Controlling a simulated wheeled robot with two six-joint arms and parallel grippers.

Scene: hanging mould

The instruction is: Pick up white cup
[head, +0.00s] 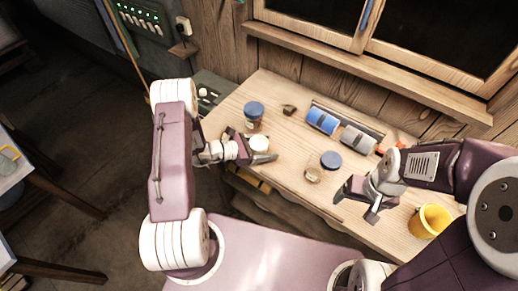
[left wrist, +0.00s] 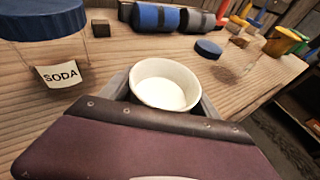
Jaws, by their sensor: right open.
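The white cup (head: 259,145) is at my left gripper (head: 250,146), over the left part of the wooden table. In the left wrist view the cup (left wrist: 166,85) is upright, its white inside showing, with one finger close along each side. The fingers look very near its wall, but I cannot tell whether they press on it or whether its base touches the table. My right gripper (head: 356,201) is open and empty above the table's right part.
A blue-lidded jar labelled SODA (left wrist: 60,50) stands left of the cup.

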